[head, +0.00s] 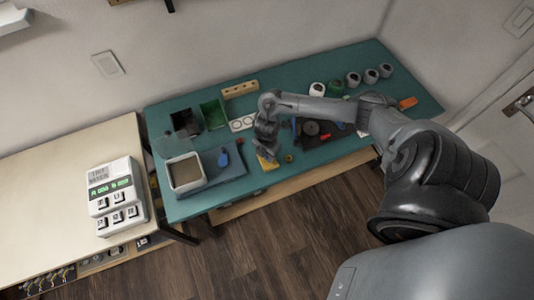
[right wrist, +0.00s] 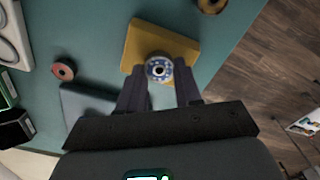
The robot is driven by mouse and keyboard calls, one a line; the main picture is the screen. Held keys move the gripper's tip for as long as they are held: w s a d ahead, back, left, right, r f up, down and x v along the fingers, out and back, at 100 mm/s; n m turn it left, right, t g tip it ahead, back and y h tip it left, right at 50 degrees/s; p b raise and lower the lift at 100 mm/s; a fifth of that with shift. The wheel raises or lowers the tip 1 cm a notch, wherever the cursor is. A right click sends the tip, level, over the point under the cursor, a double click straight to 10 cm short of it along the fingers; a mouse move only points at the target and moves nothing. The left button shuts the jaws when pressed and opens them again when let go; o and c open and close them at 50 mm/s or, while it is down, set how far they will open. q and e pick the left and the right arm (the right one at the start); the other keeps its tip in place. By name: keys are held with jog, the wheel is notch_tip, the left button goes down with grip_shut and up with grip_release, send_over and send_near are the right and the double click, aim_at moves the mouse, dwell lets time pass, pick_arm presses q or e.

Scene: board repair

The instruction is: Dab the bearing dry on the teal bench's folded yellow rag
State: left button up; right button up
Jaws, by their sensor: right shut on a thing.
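The folded yellow rag (head: 268,164) lies near the front edge of the teal bench (head: 300,70). It also shows in the right wrist view (right wrist: 138,42) as a flat yellow pad. My right gripper (right wrist: 160,78) is over the rag's near side, with its fingers on either side of the bearing. The bearing (right wrist: 158,68) is a small ring with a blue-grey face and a pale centre, seen against the rag. I cannot tell whether it touches the cloth. In the head view my right gripper (head: 266,150) hides the bearing. My left gripper is out of view.
A pale tray (head: 172,185) and a blue mat (head: 235,174) are left of the rag. A small copper ring (head: 289,158) lies to its right. Green (head: 213,113) and dark bins stand behind. Brown floor lies beyond the front edge.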

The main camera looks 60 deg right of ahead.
jog(key=shift+f, duration=0.25)
jog(key=shift+f, duration=0.1)
dwell(0.5)
dwell(0.7)
jog(key=shift+f, duration=0.1)
dwell(0.6)
dwell(0.8)
